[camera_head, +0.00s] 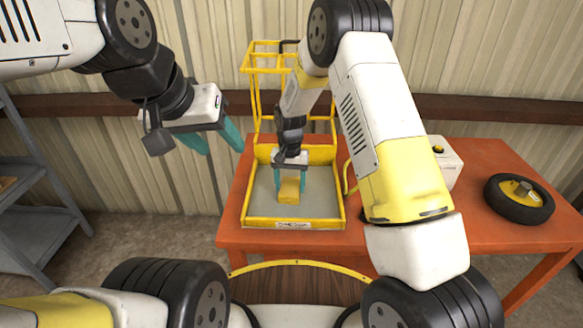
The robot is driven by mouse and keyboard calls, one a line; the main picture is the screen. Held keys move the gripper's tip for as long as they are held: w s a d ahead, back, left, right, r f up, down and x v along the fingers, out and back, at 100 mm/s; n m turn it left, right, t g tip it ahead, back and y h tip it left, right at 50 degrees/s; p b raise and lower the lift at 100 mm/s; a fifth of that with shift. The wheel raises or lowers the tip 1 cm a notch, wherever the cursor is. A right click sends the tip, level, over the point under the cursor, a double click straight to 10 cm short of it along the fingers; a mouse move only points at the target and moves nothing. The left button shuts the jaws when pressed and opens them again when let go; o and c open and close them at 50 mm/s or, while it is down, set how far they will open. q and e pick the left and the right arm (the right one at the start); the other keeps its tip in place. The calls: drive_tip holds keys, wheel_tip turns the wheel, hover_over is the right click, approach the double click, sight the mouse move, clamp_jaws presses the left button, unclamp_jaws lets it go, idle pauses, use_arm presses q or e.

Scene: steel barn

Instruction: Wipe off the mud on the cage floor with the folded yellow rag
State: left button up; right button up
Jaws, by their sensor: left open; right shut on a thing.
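The yellow cage (249,213) stands on the orange table, with a grey floor (322,197) inside low yellow walls and a tall yellow frame at the back. My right gripper (289,184) reaches down into the cage and is shut on the folded yellow rag (289,193), which is at the grey floor; whether it presses on it I cannot tell. I cannot make out any mud; the rag, gripper and arm hide part of the floor. My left gripper (218,144) is open and empty, in the air left of the cage.
The orange table (482,229) also bears a black wheel with a yellow hub (519,199) at the right and a white box (447,163) behind my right arm. A grey shelf (38,215) stands at the left. A corrugated wall closes the back.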

drive_tip(key=shift+s, duration=3.75)
drive_tip(key=shift+r, duration=0.15)
drive_tip(key=shift+r, duration=2.95)
wheel_tip(320, 180, up, 3)
